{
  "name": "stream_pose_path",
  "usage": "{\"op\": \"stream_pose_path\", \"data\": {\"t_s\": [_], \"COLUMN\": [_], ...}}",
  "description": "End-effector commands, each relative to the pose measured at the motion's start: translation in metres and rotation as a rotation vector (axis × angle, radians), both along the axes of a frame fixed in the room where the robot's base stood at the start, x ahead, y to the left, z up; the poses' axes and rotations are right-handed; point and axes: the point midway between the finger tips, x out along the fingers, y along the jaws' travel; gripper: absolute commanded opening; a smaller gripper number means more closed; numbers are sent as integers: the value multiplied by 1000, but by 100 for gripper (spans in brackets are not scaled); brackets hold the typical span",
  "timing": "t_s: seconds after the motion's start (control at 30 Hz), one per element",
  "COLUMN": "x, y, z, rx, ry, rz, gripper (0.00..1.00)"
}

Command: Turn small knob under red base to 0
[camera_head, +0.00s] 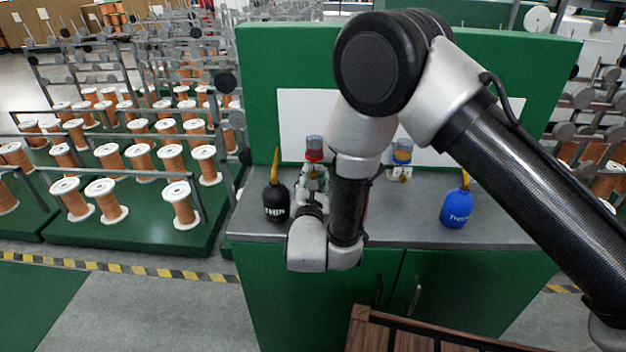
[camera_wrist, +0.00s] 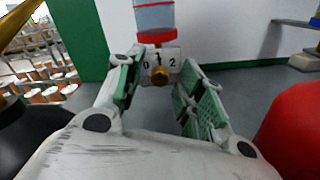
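A clear cup on a red base (camera_head: 314,155) stands at the back of the grey counter in the head view. The red base also shows at the top of the wrist view (camera_wrist: 157,37). Under it is a white plate (camera_wrist: 149,80) marked 0, 1 and 2 from left to right. A small brass knob (camera_wrist: 160,76) sticks out from the plate. Its exact pointing is too small to tell. My gripper (camera_wrist: 161,88) is open, its green-padded fingers to either side of the knob in the picture. I cannot tell whether they touch it. In the head view, my gripper is partly hidden.
A black bottle (camera_head: 276,202) with a yellow spout stands left of my gripper, a blue bottle (camera_head: 456,208) farther right. A red rounded object (camera_wrist: 292,128) is close at the right of the wrist view.

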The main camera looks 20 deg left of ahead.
Motion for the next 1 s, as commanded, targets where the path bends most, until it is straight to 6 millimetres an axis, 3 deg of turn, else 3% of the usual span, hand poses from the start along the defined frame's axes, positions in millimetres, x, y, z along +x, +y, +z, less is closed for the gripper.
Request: {"op": "stream_pose_path", "data": {"t_s": [0.03,0.23,0.27,0.67,1.0], "x": [0,0,0,0,0], "y": [0,0,0,0,0], "z": [0,0,0,0,0], "rx": [0,0,0,-45,-270], "ry": [0,0,0,-11,-66], "rz": [0,0,0,-1,-1], "gripper": [38,2,0,0,0]}}
